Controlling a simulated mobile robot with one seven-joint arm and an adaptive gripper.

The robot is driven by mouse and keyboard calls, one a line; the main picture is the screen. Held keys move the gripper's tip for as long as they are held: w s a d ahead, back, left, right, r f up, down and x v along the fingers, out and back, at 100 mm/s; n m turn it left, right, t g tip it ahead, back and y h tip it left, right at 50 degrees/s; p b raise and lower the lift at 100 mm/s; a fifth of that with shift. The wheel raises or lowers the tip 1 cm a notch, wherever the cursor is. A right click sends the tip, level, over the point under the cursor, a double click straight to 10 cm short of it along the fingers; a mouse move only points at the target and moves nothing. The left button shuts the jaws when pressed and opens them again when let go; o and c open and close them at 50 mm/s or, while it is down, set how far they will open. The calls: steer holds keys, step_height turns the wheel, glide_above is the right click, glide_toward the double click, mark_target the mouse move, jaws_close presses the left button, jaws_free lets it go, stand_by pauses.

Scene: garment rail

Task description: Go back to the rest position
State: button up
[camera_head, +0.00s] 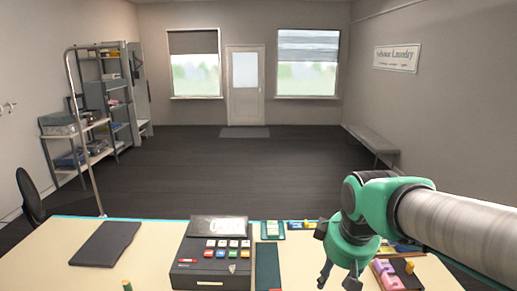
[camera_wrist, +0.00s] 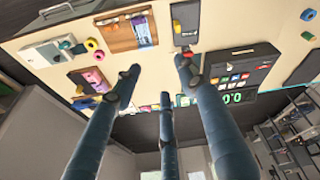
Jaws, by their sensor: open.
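My gripper (camera_head: 338,272) hangs over the right part of the table at the end of my green and white arm, its fingers pointing down and spread apart. In the wrist view my gripper (camera_wrist: 160,80) shows separate dark fingers with nothing between them. The fingers are apart from one another, and the gripper is empty. The arm hides part of the table's right side in the head view.
The pale table (camera_head: 50,262) holds a black cash register (camera_head: 213,255), a dark flat pad (camera_head: 105,243) and a tray with pink items (camera_head: 388,275). A metal rail (camera_head: 84,130) and shelves stand left. A bench (camera_head: 370,140) stands right. The middle floor is clear.

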steer(key=s+d+m+t+b, duration=0.1)
steer(key=s+m, duration=0.2)
steer(key=s, duration=0.4)
steer(key=s+d+f+m+t+b, duration=0.1)
steer(key=s+d+m, duration=0.1)
steer(key=s, duration=0.6)
steer(key=shift+s+d+m, duration=0.15)
steer(key=shift+s+m, duration=0.1)
steer(key=shift+m, duration=0.45)
steer(key=shift+f, duration=0.1)
